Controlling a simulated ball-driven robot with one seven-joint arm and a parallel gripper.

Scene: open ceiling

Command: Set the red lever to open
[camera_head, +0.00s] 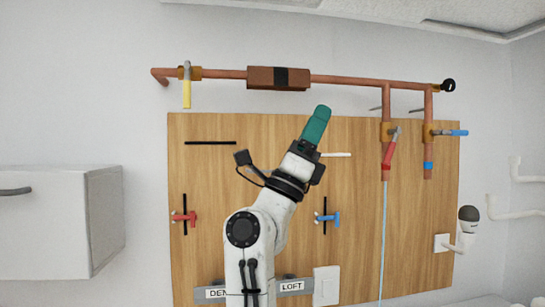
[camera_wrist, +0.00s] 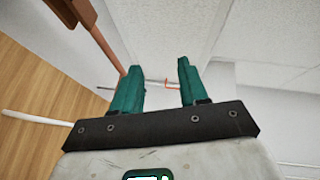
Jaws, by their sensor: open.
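A red lever (camera_head: 390,155) is on a brass valve (camera_head: 387,131) on a vertical copper pipe at the right of the board in the head view. It hangs downward, slightly tilted, nearly along the pipe. A second red handle (camera_head: 185,217) is on a short black slot at the lower left of the board. My gripper (camera_head: 318,122) has teal fingers and is up and left of the red lever, apart from it. In the wrist view my gripper (camera_wrist: 158,84) is open and empty, with the fingers apart. The red lever cannot be made out clearly there.
A copper pipe (camera_head: 350,80) runs along the top with a brown box (camera_head: 278,78). A yellow lever (camera_head: 186,94) hangs at left, a blue lever (camera_head: 452,133) points right. A blue handle (camera_head: 328,218) sits lower on the board. A grey cabinet (camera_head: 60,222) stands left.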

